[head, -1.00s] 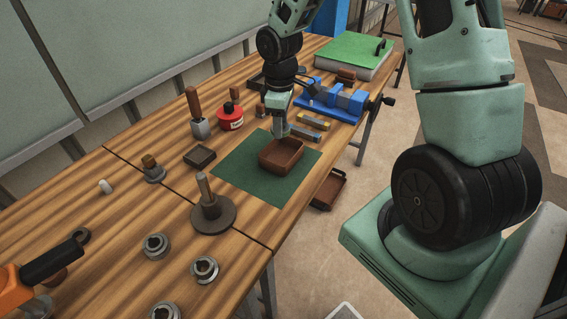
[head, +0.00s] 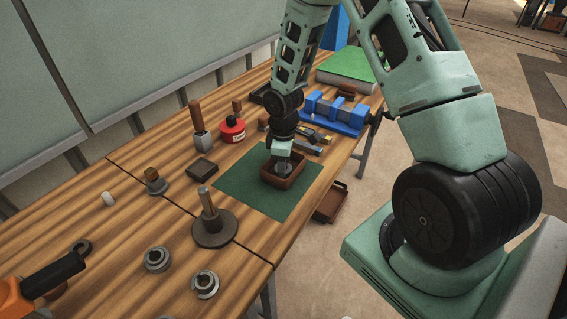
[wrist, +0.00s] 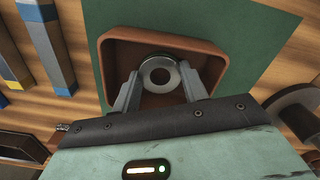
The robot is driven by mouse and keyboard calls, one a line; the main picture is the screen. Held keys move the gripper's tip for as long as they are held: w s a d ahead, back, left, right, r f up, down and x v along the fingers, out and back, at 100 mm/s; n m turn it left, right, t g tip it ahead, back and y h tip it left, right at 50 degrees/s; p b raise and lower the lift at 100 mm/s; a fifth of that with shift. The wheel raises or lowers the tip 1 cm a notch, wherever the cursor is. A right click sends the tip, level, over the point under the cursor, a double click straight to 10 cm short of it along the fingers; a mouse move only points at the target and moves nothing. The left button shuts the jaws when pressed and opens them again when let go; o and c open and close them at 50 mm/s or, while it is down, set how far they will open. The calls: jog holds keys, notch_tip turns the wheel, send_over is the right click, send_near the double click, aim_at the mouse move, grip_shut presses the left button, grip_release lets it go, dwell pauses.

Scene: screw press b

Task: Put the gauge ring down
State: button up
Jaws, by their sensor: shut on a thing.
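The gauge ring (wrist: 160,73) is a grey metal ring with a round hole, seen in the wrist view between my gripper's fingertips (wrist: 160,84). My gripper is shut on it. The ring shows inside the outline of a brown open tray (wrist: 222,56), which sits on a green mat (wrist: 255,20). I cannot tell whether the ring touches the tray floor. In the head view my gripper (head: 280,170) reaches down into the tray (head: 290,184) on the green mat (head: 240,190), and the ring is hidden there.
A dark round base with an upright post (head: 213,228) stands left of the mat. A small dark tray (head: 202,167), a red tin (head: 232,130) and a blue vise (head: 338,112) stand around it. The mat's front part is clear.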

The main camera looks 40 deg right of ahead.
jog(key=o, duration=0.7)
jog(key=shift+f, duration=0.2)
jog(key=o, duration=0.4)
notch_tip(320, 180, up, 12)
jog(key=b, duration=0.1)
jog(key=s+a+r, duration=0.3)
jog(key=s+a, duration=0.1)
jog(key=a, duration=0.3)
jog(key=s+a+r, duration=0.3)
jog(key=a, duration=0.5)
jog(key=shift+m+y, duration=0.3)
jog(key=shift+m, duration=0.2)
jog(key=s+a+r, duration=0.1)
jog(key=s+a, duration=0.2)
jog(key=s, duration=0.2)
jog(key=s+a+r, duration=0.1)
jog(key=s+a, duration=0.2)
jog(key=s, duration=0.3)
jog(key=s+a+r, duration=0.1)
jog(key=s+a, duration=0.2)
jog(key=s, duration=0.3)
jog(key=shift+s+a, duration=0.15)
jog(key=shift+a, duration=0.1)
